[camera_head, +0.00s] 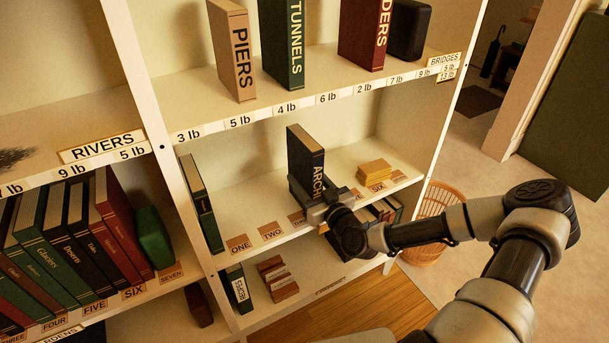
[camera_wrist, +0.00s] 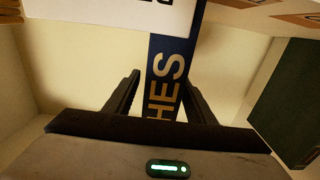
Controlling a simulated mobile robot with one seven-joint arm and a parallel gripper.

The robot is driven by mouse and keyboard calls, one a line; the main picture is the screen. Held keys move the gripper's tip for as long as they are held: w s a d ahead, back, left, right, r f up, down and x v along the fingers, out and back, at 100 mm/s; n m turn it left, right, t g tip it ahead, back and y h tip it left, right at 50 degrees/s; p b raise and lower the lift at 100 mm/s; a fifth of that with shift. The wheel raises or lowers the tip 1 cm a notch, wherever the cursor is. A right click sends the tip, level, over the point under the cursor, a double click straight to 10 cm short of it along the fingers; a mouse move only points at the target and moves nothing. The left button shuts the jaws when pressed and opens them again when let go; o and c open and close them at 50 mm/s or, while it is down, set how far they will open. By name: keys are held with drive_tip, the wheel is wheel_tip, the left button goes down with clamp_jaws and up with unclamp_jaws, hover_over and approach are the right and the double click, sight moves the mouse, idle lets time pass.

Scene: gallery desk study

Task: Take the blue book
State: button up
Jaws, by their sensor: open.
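The blue book (camera_head: 304,158) stands upright on the middle shelf, spine out with gold letters starting "ARCH". Its lower part is hidden by my gripper (camera_head: 314,203) in the head view. In the wrist view the blue spine (camera_wrist: 167,78) shows the letters "HES" between my two open fingers (camera_wrist: 163,76). A gap shows between the left finger and the spine; the right finger is close to the spine, and I cannot tell whether it touches.
A dark green book (camera_head: 200,202) leans at the shelf's left wall. Yellow blocks (camera_head: 374,170) lie right of the blue book. The upper shelf edge (camera_head: 300,106) runs above. A wicker basket (camera_head: 436,208) stands on the floor at right.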

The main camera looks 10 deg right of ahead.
drive_tip(key=shift+w+a, duration=0.15)
drive_tip(key=shift+w, duration=0.3)
